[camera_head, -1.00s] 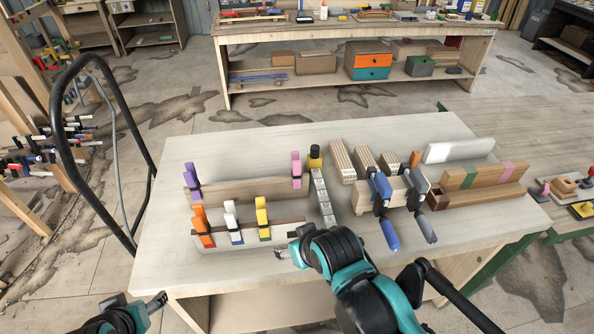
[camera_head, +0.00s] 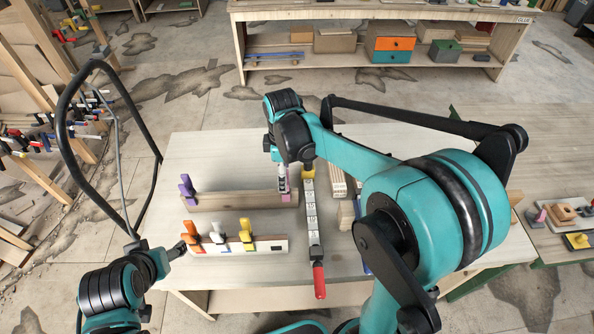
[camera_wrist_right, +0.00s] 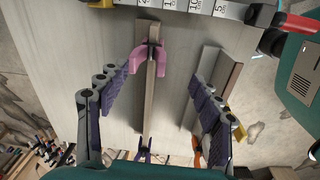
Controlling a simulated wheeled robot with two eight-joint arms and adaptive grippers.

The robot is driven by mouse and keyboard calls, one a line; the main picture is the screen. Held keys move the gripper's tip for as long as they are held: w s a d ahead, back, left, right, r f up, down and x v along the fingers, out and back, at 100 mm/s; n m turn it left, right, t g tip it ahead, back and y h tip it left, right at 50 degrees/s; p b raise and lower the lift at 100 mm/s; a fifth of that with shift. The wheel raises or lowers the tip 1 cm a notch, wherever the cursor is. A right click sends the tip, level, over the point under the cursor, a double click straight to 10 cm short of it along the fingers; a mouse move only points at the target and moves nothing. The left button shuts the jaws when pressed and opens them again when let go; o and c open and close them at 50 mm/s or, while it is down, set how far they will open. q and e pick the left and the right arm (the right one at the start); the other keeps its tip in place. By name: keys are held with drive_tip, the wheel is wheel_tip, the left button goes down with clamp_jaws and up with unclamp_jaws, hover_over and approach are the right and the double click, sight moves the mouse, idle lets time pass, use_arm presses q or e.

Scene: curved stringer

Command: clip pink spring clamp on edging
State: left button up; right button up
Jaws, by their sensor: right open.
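The pink spring clamp (camera_wrist_right: 149,58) sits astride the top edge of an upright wooden board (camera_wrist_right: 151,98) in the right wrist view. My right gripper (camera_wrist_right: 160,101) is open and empty, with one finger on each side of the board; the clamp is ahead between them. In the head view the gripper (camera_head: 283,180) is over the board's right end and partly hides the pink clamp (camera_head: 286,197). I cannot tell which piece is the edging; my right arm hides much of the table's right side.
A purple clamp (camera_head: 187,189) is on the same board's left end. Orange (camera_head: 190,231), white (camera_head: 217,232) and yellow (camera_head: 246,233) clamps are on a nearer strip. A bar clamp (camera_head: 313,222) with a red handle lies right of the board.

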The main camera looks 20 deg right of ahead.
drive_tip(key=shift+w+d+n, duration=0.25)
drive_tip(key=shift+w+n, duration=0.15)
drive_tip(key=shift+w, duration=0.3)
drive_tip(key=shift+w+d+f+g+b, duration=0.15)
drive_tip(key=shift+f+g+b, duration=0.15)
drive_tip(key=shift+f, duration=0.35)
drive_tip(key=shift+f+b, duration=0.3)
drive_tip(key=shift+f, duration=0.05)
drive_tip(key=shift+a+f, duration=0.2)
drive_tip(key=shift+f, duration=0.05)
wheel_tip(320, 180, down, 7)
drive_tip(key=shift+w+r+b, duration=0.1)
drive_tip(key=shift+b, duration=0.5)
use_arm(q)
drive_tip(key=shift+d+f, duration=0.35)
drive_tip(key=shift+f, duration=0.5)
use_arm(e)
clamp_jaws()
